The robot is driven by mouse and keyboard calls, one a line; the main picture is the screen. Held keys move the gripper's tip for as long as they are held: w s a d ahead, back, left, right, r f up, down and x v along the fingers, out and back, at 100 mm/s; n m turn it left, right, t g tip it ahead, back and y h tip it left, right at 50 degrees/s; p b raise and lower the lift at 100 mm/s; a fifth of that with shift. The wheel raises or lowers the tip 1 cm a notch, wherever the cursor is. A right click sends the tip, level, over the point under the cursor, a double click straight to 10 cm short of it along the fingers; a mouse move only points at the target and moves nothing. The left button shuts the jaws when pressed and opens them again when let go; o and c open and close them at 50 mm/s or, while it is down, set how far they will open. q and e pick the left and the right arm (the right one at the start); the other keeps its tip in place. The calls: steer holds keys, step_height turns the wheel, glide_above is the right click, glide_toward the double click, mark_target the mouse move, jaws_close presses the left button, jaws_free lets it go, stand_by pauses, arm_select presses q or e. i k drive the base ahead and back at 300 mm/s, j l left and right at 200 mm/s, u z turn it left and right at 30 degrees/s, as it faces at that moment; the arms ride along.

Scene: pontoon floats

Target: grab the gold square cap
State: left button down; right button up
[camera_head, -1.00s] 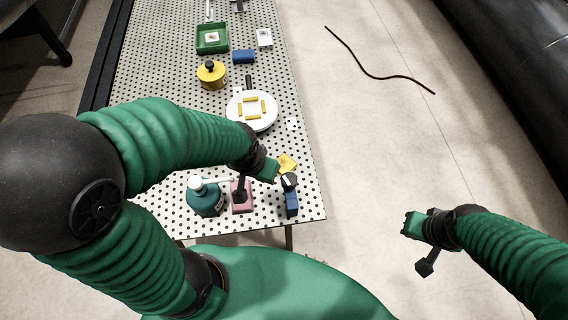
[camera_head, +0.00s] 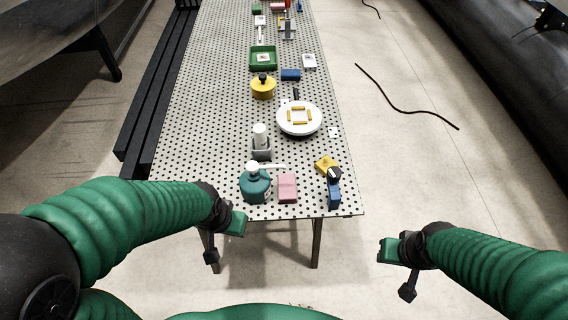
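A gold square cap (camera_head: 326,164) lies on the perforated table near its right front edge, just behind a small blue object with a black round top (camera_head: 334,184). My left gripper (camera_head: 237,224) is at the table's front edge, left of the cap and nearer to me, apart from it. My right gripper (camera_head: 388,250) is over the floor, right of the table and nearer to me than the cap. I see nothing held in either gripper. Their finger gaps are too small to make out.
A teal bottle (camera_head: 255,186) with a white spout and a pink block (camera_head: 287,188) stand left of the cap. Behind are a grey holder with a white cylinder (camera_head: 261,143), a white round plate (camera_head: 299,119) with yellow bars, and a yellow pot (camera_head: 263,88).

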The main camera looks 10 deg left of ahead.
mark_target(325, 162)
steer(key=l+u, duration=0.1)
steer(key=u, duration=0.35)
steer(key=l+u, duration=0.15)
steer(key=u, duration=0.25)
steer(key=l+u, duration=0.1)
steer(key=u, duration=0.35)
steer(key=l+u, duration=0.1)
steer(key=u, duration=0.3)
steer(key=l+u, duration=0.1)
steer(key=u, duration=0.35)
steer(key=k+u, duration=0.1)
steer(key=u, duration=0.35)
steer(key=k+l, duration=0.45)
steer(key=k+l+u, duration=0.1)
steer(key=k+l, duration=0.35)
steer(key=k, duration=0.25)
steer(key=k+l, duration=0.4)
steer(key=k, duration=0.15)
steer(key=i+l, duration=0.15)
steer(key=i, duration=0.2)
